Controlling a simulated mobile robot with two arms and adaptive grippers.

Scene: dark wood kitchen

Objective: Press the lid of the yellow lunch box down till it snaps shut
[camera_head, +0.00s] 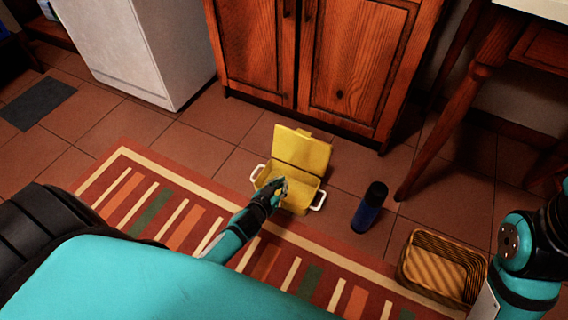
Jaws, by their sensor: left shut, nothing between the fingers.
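The yellow lunch box (298,200) stands on the tiled floor by the edge of the rug, with a white handle at each end. Its lid (302,150) is open and stands up at the back, on the cabinet side. My left gripper (282,184) is shut and empty. It shows over the front left part of the box, in front of the raised lid, and hides some of the inside. I cannot tell whether it touches the box. My right arm shows at the right edge, but its gripper is out of view.
A wicker basket (443,266) sits further right at the front. The striped rug (160,187) lies in front. A wooden cabinet (352,70) is behind, a white appliance (140,50) back left, and a wooden table leg (445,128) right.

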